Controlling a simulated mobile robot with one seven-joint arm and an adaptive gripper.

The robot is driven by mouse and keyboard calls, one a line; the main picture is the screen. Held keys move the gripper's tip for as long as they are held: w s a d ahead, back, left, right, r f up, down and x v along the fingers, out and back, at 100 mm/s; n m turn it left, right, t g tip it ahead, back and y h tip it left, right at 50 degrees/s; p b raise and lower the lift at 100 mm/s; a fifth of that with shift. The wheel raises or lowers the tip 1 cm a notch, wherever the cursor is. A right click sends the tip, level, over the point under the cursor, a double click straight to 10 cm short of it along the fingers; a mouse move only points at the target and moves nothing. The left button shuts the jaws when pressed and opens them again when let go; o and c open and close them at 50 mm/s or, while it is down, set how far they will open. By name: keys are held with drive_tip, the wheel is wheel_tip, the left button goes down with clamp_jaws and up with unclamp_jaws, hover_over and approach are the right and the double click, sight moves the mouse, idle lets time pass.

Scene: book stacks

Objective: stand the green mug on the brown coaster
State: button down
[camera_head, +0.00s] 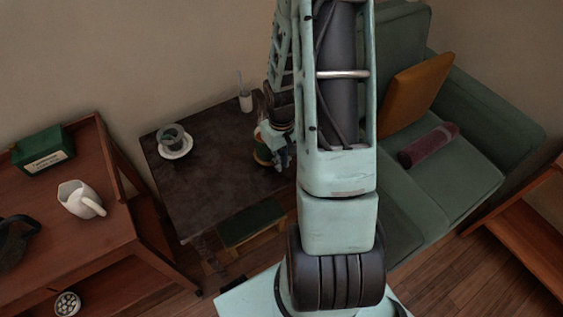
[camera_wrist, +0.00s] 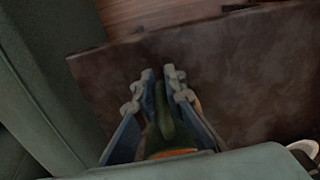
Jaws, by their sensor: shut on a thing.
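My gripper (camera_wrist: 160,84) is shut on the green mug (camera_wrist: 163,118), whose narrow green part, perhaps the handle, lies between the fingers in the wrist view. An orange patch shows at the bottom edge below it. In the head view my gripper (camera_head: 279,163) is low over the right side of the dark table, partly behind my arm. A small round brown and green shape (camera_head: 262,155) shows at its left. I cannot tell how much of it is the mug or the brown coaster, or whether they touch.
The dark table (camera_head: 205,195) also bears a grey-green cup (camera_head: 171,133) on a white saucer (camera_head: 176,153) at the left and a white holder (camera_head: 246,103) at the back. A green sofa (camera_head: 455,180) stands to the right. The table's middle is clear.

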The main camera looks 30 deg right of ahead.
drive_tip(key=shift+w+f, duration=0.1)
drive_tip(key=shift+f, duration=0.05)
drive_tip(key=c, duration=2)
unclamp_jaws()
wheel_tip(320, 180, up, 12)
drive_tip(key=p, duration=0.2)
drive_tip(key=shift+p, duration=0.4)
